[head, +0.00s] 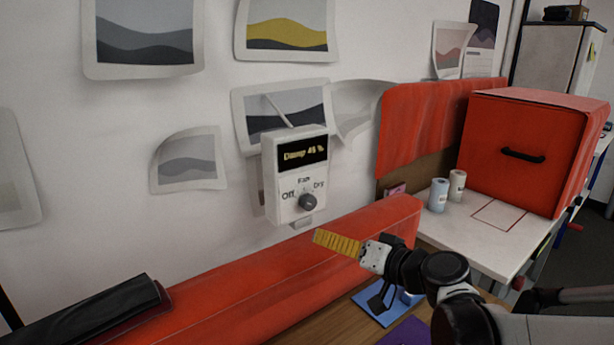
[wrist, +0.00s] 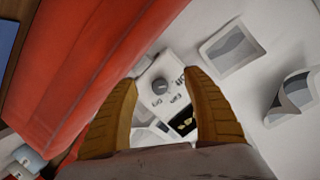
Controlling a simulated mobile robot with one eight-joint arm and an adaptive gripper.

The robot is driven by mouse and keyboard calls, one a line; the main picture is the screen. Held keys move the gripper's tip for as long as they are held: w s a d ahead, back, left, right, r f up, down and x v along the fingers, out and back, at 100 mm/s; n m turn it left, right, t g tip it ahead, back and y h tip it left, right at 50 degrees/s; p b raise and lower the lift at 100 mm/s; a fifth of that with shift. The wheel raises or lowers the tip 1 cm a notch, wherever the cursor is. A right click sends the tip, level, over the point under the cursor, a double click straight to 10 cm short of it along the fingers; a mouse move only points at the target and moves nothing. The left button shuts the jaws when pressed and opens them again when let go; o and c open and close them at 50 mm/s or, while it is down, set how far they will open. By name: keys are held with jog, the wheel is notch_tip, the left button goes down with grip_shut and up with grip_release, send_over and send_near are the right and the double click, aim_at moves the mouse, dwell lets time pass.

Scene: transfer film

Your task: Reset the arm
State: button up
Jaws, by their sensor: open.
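My gripper (head: 338,243) is in front of the wall, just below and right of a white control box (head: 284,205). Its yellow ribbed fingers point left. In the wrist view my gripper (wrist: 165,100) shows its two fingers spread wide with nothing between them touching. The control box also shows in the wrist view (wrist: 150,90), seen between the fingers and beyond them. Its grey knob (head: 308,202) is marked Off, Fan and Dry, and points up toward Fan or nearby. The display above reads something like "Damp 46 %".
A red padded ledge (head: 290,275) runs below the box along the wall. A red case (head: 520,150) and two small rolls or canisters (head: 438,195) stand on a white bench at right. Curled prints (head: 190,160) hang on the wall. A blue stand (head: 380,308) is under my arm.

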jog(key=s+d+f+g+h, duration=0.1)
jog(key=s+d+f+h, duration=0.1)
jog(key=s, duration=0.5)
jog(key=s+d+f+g+h, duration=0.2)
jog(key=s+d+f+h, duration=0.1)
jog(key=s, duration=0.4)
jog(key=s+d+f+g+h, duration=0.2)
jog(key=s+d+h, duration=0.2)
jog(key=s, duration=0.4)
jog(key=shift+d+f, duration=0.2)
jog(key=shift+d, duration=0.45)
jog(key=shift+s, duration=0.1)
